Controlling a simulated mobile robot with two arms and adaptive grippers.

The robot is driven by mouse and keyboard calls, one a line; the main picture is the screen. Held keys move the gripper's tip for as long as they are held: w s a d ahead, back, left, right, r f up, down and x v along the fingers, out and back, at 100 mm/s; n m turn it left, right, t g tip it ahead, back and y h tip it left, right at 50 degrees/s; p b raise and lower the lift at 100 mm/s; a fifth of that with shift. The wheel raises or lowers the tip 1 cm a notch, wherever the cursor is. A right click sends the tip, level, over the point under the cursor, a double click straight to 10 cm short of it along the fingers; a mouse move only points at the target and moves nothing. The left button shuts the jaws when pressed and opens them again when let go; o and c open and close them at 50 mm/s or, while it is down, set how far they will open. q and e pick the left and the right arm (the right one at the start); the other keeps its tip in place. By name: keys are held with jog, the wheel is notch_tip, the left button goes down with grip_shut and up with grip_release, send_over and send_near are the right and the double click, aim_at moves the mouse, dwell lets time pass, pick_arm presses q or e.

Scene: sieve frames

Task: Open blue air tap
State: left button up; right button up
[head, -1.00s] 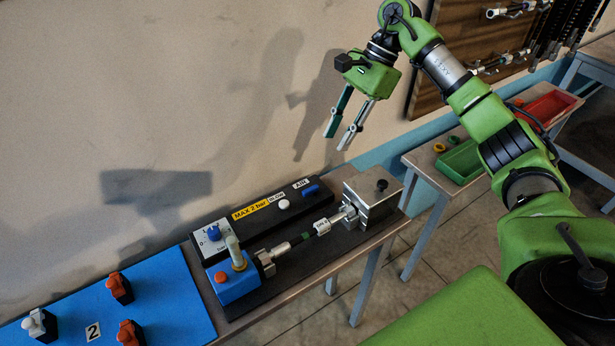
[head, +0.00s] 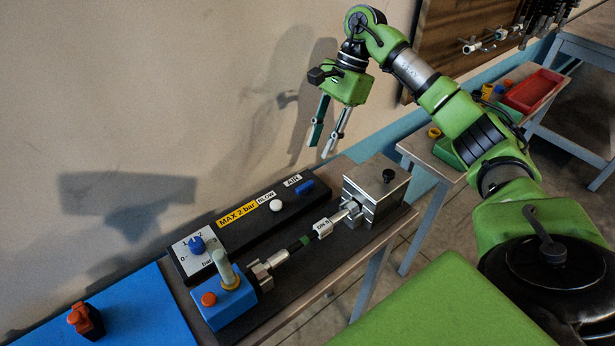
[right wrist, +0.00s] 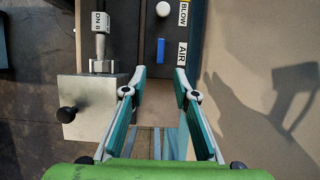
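The blue air tap (head: 304,187) is a small blue lever on the black panel, beside the AIR label. It also shows in the right wrist view (right wrist: 160,50), lying lengthwise along the panel, a little beyond the fingertips. My right gripper (head: 321,150) is open and empty, pointing down above and behind the right end of the panel. In the right wrist view its two fingers (right wrist: 160,72) are spread with a clear gap, and the tap lies in line with that gap, untouched. My left gripper is not in view.
The panel (head: 245,228) also has a white BLOW button (head: 276,205) and a blue pressure knob (head: 197,246). A metal block (head: 371,190) with a black knob stands close to the tap. The wall is close behind. A blue mat (head: 135,310) lies at left.

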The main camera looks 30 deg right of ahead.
aim_at(306, 184)
jog(key=p+x, duration=0.2)
jog(key=x, duration=0.8)
jog(key=shift+a+f, duration=0.1)
jog(key=shift+f, duration=0.2)
grip_shut()
